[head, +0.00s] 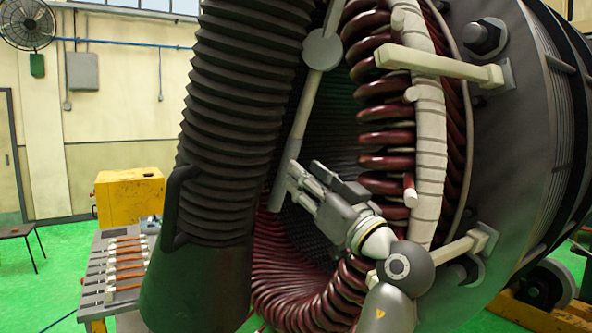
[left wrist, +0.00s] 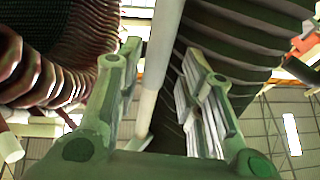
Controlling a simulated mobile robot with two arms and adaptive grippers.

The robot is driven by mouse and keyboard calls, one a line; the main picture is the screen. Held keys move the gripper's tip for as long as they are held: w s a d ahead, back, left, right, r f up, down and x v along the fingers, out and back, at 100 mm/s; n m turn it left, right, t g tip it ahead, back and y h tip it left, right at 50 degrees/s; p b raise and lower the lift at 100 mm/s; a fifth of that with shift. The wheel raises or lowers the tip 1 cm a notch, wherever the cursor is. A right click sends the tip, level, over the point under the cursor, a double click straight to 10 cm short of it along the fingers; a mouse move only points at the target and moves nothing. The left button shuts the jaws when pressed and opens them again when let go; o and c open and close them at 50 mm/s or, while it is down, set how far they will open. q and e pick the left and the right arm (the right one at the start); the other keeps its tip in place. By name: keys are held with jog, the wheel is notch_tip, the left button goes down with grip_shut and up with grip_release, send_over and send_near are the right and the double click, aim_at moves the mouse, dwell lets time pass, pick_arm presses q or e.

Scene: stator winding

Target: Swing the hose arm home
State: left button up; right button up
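The hose arm shows as a thick black ribbed hose (head: 238,95) that hangs down in front of the stator's left side. It ends in a smooth dark hood (head: 197,280) with a dark loop handle (head: 172,205) on its left. A pale rod (head: 298,130) with a round disc (head: 322,48) slants down right of the hose. My left gripper (head: 303,175) is open just right of the rod's lower part. In the left wrist view the rod (left wrist: 163,60) shows between the spread fingers, with the ribbed hose (left wrist: 235,40) behind right. Contact cannot be told. My right gripper is out of view.
The big stator (head: 500,150) with dark red coils (head: 385,135) and pale bars (head: 435,63) fills the right side. A grey bench (head: 97,285) with several copper-coloured pieces stands at lower left, before a yellow cabinet (head: 130,195).

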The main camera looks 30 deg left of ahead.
pick_arm(q)
jog(key=v, duration=0.7)
jog(key=shift+s+d, duration=0.2)
jog(key=shift+d, duration=0.1)
jog(key=shift+w+f, duration=0.1)
jog(key=shift+f, duration=0.05)
